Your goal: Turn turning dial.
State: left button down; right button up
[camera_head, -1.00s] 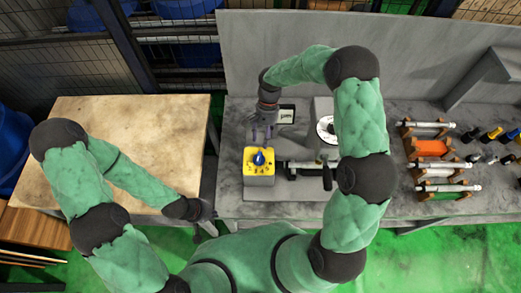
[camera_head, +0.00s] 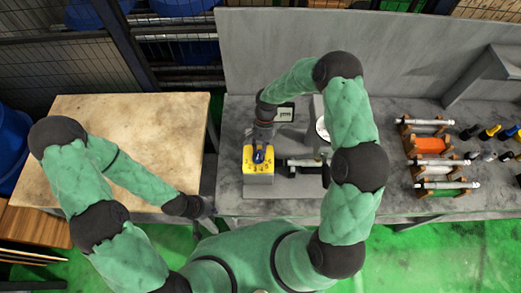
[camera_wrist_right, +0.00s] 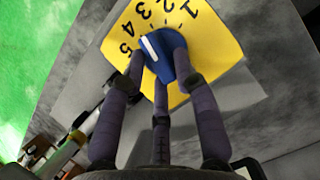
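The turning dial is a blue knob (camera_head: 259,156) on a yellow-faced box (camera_head: 258,179) on the grey bench. In the right wrist view the dial (camera_wrist_right: 165,52) has a white mark on its upper-left side, towards the printed 4 and 5 on the yellow plate (camera_wrist_right: 222,45). My right gripper (camera_head: 261,146) is above the dial. In the wrist view its dark fingers (camera_wrist_right: 159,62) are spread, with tips at the dial's lower edge and sides; whether they touch it is unclear. My left gripper (camera_head: 206,216) is low beside the wooden table, its fingers too small to read.
Grinder parts (camera_head: 305,162) stand just right of the yellow box. Orange racks (camera_head: 428,146) with metal shafts are further right on the bench. The wooden table (camera_head: 140,130) at left is bare. A grey panel (camera_head: 290,50) rises behind the bench.

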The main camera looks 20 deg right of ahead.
grip_shut()
jog(key=shift+s+a+f, duration=0.1)
jog(key=n+b, duration=0.2)
jog(key=shift+a+f+n+g+h, duration=0.1)
jog(key=shift+a+n+g+h, duration=0.05)
jog(key=shift+n+g+h, duration=0.2)
jog(key=shift+a+n+h+b, duration=0.15)
jog(key=shift+n+h+b, duration=0.5)
jog(key=shift+n, duration=0.9)
jog(key=o, duration=0.8)
grip_release()
jog(key=shift+c, duration=0.2)
